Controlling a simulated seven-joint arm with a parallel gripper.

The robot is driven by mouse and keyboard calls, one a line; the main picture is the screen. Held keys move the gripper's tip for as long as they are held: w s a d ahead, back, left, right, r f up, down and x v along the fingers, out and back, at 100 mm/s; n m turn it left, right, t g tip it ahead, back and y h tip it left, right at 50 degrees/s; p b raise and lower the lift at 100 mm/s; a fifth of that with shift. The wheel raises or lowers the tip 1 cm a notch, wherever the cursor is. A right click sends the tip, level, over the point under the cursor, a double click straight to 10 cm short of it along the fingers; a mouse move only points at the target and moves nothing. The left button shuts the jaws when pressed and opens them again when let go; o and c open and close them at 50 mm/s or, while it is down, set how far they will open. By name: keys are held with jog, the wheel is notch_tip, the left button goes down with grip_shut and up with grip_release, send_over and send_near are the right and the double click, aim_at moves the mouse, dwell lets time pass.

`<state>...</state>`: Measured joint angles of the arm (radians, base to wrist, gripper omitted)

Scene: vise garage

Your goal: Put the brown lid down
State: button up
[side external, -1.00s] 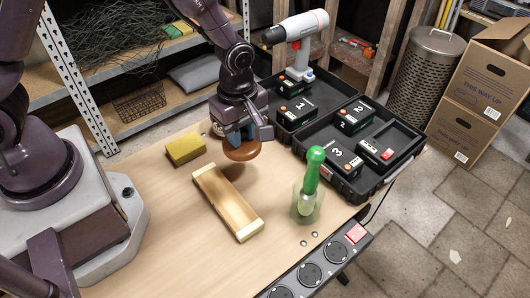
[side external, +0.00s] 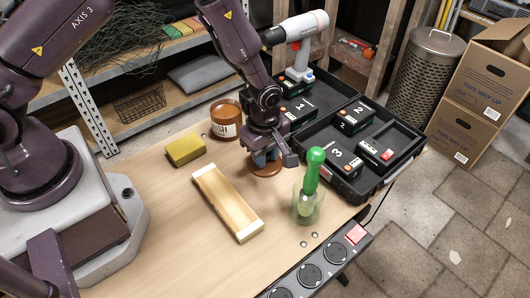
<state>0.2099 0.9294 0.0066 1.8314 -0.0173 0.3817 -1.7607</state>
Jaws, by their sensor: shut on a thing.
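The brown lid (side external: 266,168) is a round disc at table level, between the wooden tray and the black case. My gripper (side external: 262,157) points down over it and is shut on it. The lid looks level and at or very near the table top; its middle is hidden by my fingers. A brown pot with lettering (side external: 225,119) stands behind and to the left of my gripper, apart from the lid.
A green-handled tool stands in a clear cup (side external: 307,205). The black case (side external: 352,184) with numbered batteries is close on the right. A power strip (side external: 320,268) edges the table.

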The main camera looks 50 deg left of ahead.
jog(key=shift+f, duration=0.15)
jog(key=o, duration=0.9)
notch_tip(320, 180, up, 12)
jog(key=shift+r, duration=0.25)
jog(key=s+a+r+m+t, duration=0.25)
jog(key=s+r+m, duration=0.3)
jog(key=r, duration=0.45)
jog(key=s+a+r+m+t, duration=0.1)
jog(key=s+a+r+m, duration=0.2)
jog(key=s+r+m, duration=0.45)
jog(key=s+a+r+m+t, duration=0.2)
jog(key=s+r+m, duration=0.2)
jog(key=s+m, duration=0.1)
jog(key=shift+s+a+r, duration=0.25)
jog(key=shift+s, duration=0.2)
